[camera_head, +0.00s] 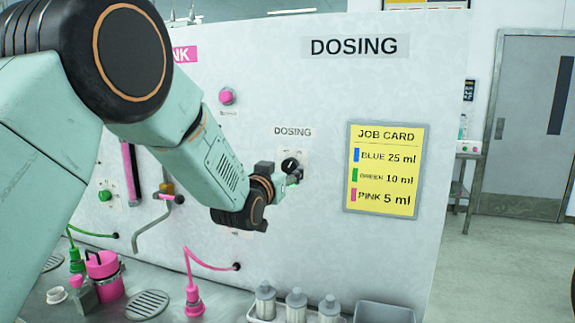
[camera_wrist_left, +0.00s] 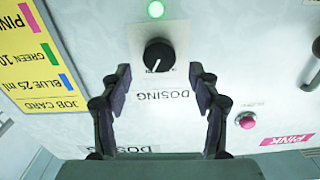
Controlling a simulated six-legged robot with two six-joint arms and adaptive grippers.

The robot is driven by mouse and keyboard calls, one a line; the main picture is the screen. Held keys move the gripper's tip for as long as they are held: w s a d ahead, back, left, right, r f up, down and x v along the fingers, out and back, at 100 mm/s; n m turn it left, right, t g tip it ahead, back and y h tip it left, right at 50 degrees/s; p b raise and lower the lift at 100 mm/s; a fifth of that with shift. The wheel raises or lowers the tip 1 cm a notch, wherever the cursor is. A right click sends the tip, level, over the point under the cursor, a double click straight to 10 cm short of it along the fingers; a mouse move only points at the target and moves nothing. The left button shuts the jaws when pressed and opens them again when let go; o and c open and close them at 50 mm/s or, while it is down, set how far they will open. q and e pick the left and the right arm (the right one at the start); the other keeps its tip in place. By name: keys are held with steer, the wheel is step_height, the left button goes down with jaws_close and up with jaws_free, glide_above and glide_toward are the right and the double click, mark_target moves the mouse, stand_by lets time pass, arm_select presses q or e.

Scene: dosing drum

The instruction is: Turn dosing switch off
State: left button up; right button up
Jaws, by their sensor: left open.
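The dosing switch is a round black knob (camera_head: 290,164) on a pale plate on the white panel, below a DOSING label (camera_head: 292,132). In the left wrist view, which is upside down, the knob (camera_wrist_left: 158,55) shows a white pointer mark, and a lit green lamp (camera_wrist_left: 155,9) is beside it. My left gripper (camera_head: 283,184) is at the switch in the head view and partly hides its plate. In the wrist view its two fingers (camera_wrist_left: 160,75) are apart and empty, with the knob ahead, between their lines. I cannot tell whether they touch it. My right gripper is out of view.
A yellow job card (camera_head: 382,170) hangs right of the switch. A pink button (camera_head: 227,97) sits up and left on the panel. Below, bottles (camera_head: 265,300) and a pink nozzle (camera_head: 193,297) stand on the counter. The panel around the switch is mostly clear.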

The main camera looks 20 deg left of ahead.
mark_target(289, 168)
arm_select(q)
steer(key=w, duration=0.3)
steer(key=shift+w+f, duration=0.15)
steer(key=shift+f, duration=0.1)
steer(key=shift+w+d, duration=0.25)
steer(key=shift+w, duration=0.05)
steer(key=shift+s+a+r, duration=0.2)
steer(key=shift+s, duration=0.1)
steer(key=shift+w+a+f, duration=0.1)
steer(key=shift+w+f, duration=0.05)
steer(key=shift+c, duration=1.4)
steer(key=shift+w+d, duration=0.2)
steer(key=c, duration=0.3)
steer(key=shift+a, duration=0.1)
steer(key=c, duration=0.6)
